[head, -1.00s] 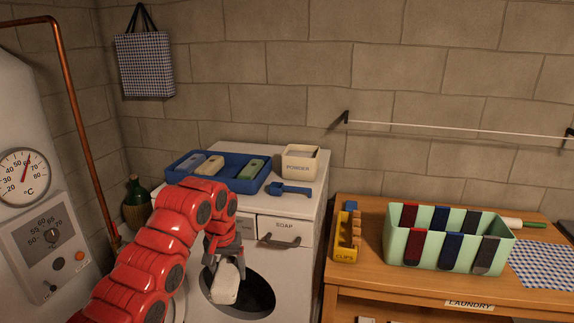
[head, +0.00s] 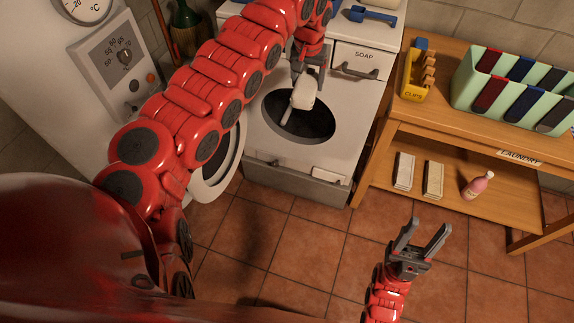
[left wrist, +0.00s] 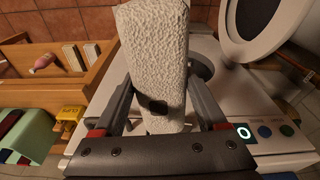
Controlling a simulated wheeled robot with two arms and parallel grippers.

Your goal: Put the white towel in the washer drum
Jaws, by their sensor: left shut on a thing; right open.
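The white towel (head: 304,92) is a rolled, rough-textured bundle. My left gripper (head: 306,72) is shut on it and holds it in front of the washer's round opening. The towel covers part of the dark drum (head: 315,122) in the head view. In the left wrist view, the towel (left wrist: 155,45) stands between the two fingers (left wrist: 160,105), with the opening partly hidden behind it. The washer door (head: 213,180) hangs open at the left of the opening. My right gripper (head: 422,240) is open and empty, low over the floor.
A wooden table (head: 440,118) stands right of the washer, bearing a yellow clips box (head: 413,78) and a mint-green bin (head: 470,75). Its lower shelf holds a pink bottle (head: 478,184) and two pale blocks. The tiled floor (head: 300,235) before the washer is clear.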

